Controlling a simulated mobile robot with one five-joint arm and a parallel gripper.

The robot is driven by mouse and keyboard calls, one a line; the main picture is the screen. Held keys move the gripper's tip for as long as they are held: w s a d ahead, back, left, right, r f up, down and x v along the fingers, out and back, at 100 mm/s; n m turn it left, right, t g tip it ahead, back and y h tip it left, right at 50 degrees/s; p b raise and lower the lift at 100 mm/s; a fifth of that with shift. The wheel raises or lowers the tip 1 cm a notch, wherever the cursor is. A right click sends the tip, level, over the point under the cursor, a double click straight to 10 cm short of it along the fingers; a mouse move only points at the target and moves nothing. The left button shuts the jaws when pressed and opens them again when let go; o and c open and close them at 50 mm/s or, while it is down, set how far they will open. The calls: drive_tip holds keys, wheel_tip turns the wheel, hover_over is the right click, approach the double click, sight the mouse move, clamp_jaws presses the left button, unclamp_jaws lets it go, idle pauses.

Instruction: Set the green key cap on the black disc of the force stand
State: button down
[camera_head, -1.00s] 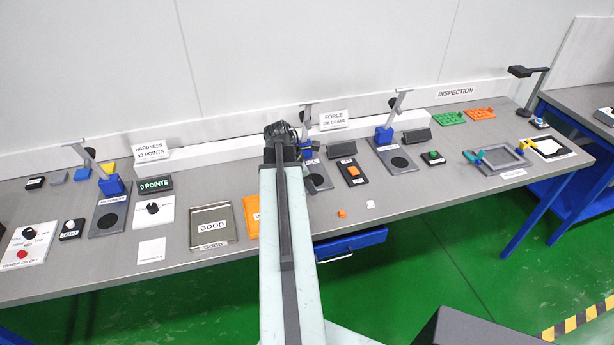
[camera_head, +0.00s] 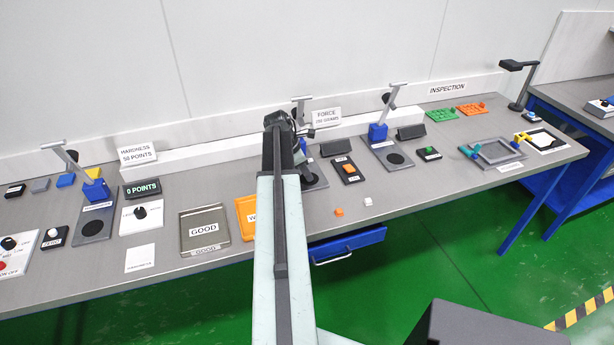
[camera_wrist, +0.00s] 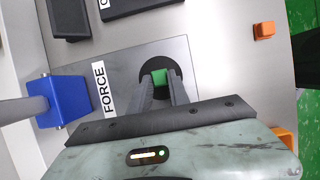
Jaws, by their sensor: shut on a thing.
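The green key cap (camera_wrist: 160,78) is between my gripper's fingertips (camera_wrist: 160,79) in the wrist view. My gripper is shut on it. The black disc (camera_wrist: 157,59) of the force stand lies behind the cap, and the fingers cover part of it. Whether the cap touches the disc cannot be told. The stand's grey plate (camera_wrist: 122,72) bears a FORCE label, and its blue block (camera_wrist: 62,101) is at left. In the head view the stand's disc (camera_head: 317,181) is partly hidden by my arm, and the cap cannot be made out.
Orange (camera_head: 339,211) and white (camera_head: 367,201) caps lie near the front edge. A black unit with an orange button (camera_head: 346,170) stands right of the force stand. A second stand (camera_head: 394,157) is farther right. The GOOD tray (camera_head: 183,236) is at left.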

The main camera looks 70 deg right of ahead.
drive_tip(key=shift+w, duration=0.1)
drive_tip(key=c, duration=1.2)
unclamp_jaws()
drive_tip(key=shift+c, duration=0.2)
drive_tip(key=shift+r+p, duration=0.3)
drive_tip(key=shift+r, duration=0.05)
drive_tip(key=p+v, duration=1)
drive_tip(key=v, duration=0.1)
drive_tip(key=shift+r+p, duration=0.2)
drive_tip(key=shift+p, duration=0.1)
drive_tip(key=shift+w+a, duration=0.1)
drive_tip(key=shift+a, duration=0.05)
